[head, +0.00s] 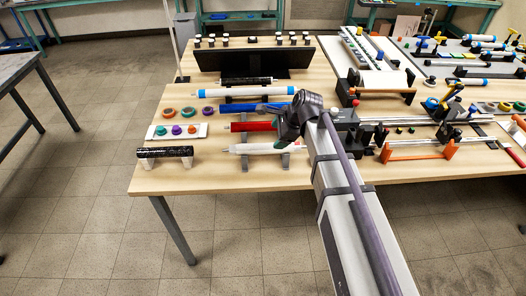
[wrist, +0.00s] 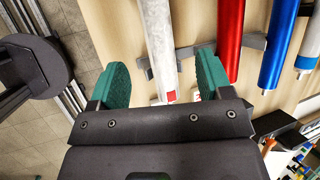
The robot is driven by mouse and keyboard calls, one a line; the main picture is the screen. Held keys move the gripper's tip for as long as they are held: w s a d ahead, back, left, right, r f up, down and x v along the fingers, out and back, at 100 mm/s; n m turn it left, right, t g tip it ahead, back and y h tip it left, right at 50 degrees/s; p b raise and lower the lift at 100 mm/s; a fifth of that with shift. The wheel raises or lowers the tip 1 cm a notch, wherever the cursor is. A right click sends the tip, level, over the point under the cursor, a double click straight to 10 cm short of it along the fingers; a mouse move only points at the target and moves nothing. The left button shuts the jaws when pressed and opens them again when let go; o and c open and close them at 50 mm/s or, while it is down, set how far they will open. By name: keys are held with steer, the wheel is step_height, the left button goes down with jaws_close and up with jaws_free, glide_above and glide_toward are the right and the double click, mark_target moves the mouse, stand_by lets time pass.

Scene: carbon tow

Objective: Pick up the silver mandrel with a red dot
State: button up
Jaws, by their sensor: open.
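The silver mandrel (wrist: 158,45) shows in the wrist view as a pale mottled bar with a small red mark (wrist: 170,95) near its end. In the head view a pale bar (head: 255,148) rests on grey supports near the table's front edge. My gripper (wrist: 162,80) is open, with one green pad on each side of the mandrel. The mandrel's end runs down toward the gripper's dark body. Clear gaps show between the pads and the bar, so nothing is held.
A red bar (wrist: 227,40) lies close beside the right pad, with a blue bar (wrist: 278,45) farther right. A black bar (head: 165,152) on white supports lies left on the table (head: 215,178). Crowded racks and tools fill the table's right side.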

mark_target(269, 146)
steer(key=b+x, duration=0.1)
steer(key=x, duration=0.1)
steer(key=b+x, duration=0.1)
steer(key=x, duration=0.1)
steer(key=shift+d+f, duration=0.2)
steer(key=shift+a, duration=0.15)
steer(key=b+x, duration=0.5)
steer(key=shift+s, duration=0.25)
steer(key=shift+w+f, duration=0.1)
steer(key=shift+f, duration=0.1)
steer(key=shift+r, duration=0.25)
steer(key=c, duration=1.2)
steer(key=shift+o, duration=0.2)
step_height(269, 146, up, 10)
steer(key=p, duration=1)
steer(key=shift+r+p, duration=0.15)
steer(key=shift+p, duration=0.15)
